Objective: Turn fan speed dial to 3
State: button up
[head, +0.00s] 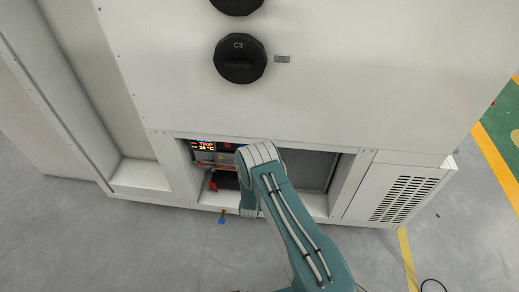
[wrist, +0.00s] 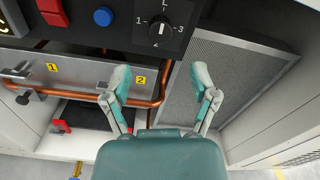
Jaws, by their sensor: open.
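The fan speed dial (wrist: 160,30) is a black round knob on a dark panel at the top of the wrist view. In the head view my arm covers the dial and the gripper.
The panel also has a red switch (wrist: 52,12) and a blue button (wrist: 103,16). Copper pipes (wrist: 148,98) and a mesh filter (wrist: 225,75) lie below. The cabinet recess has side walls. A black C3 knob (head: 240,58) is above.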

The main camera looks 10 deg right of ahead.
jog(key=x, duration=0.8)
jog(key=shift+w, duration=0.25)
grip_shut()
